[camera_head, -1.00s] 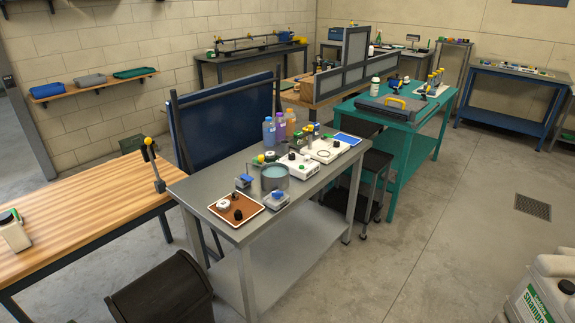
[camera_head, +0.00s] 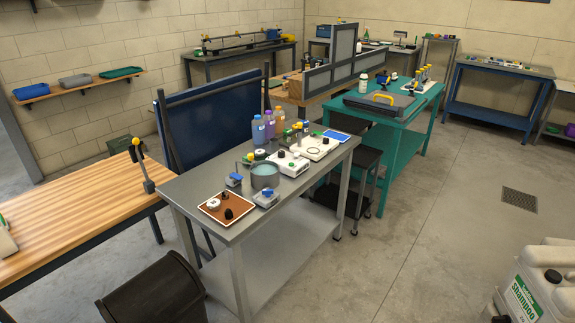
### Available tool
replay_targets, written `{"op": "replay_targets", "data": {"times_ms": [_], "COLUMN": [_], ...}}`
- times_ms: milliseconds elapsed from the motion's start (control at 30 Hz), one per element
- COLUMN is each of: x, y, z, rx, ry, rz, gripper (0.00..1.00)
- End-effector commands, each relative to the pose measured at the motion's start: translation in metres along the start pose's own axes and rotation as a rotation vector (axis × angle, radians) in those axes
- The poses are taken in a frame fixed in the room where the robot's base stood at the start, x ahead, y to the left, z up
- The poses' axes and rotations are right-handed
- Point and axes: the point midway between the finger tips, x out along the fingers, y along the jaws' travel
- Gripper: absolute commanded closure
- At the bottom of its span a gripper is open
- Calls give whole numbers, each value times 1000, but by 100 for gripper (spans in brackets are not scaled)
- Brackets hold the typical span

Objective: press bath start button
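A round grey bath (camera_head: 265,176) with pale blue liquid stands on the grey metal bench (camera_head: 182,187), near its middle. A white control box (camera_head: 289,163) with a dark knob and small coloured parts sits just behind and right of the bath. A second white unit (camera_head: 318,147) with a dark cable loop lies further right. Small green and yellow parts show around the boxes, but I cannot tell which one is the bath start button. My gripper is not in view.
A brown tray (camera_head: 212,216) and small blue-topped blocks (camera_head: 266,198) lie near the bath. Coloured bottles (camera_head: 270,123) stand behind it. A dark bin (camera_head: 155,292) is in front at left, with white jugs (camera_head: 530,290) at lower right.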

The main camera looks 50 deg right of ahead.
Motion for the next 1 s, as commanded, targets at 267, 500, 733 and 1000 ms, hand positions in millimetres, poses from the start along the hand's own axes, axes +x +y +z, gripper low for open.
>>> {"op": "replay_targets", "data": {"times_ms": [267,500,733,1000], "x": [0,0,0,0], "y": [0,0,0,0], "z": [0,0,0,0], "rx": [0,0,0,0], "ry": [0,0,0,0], "rz": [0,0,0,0], "gripper": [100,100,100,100]}}
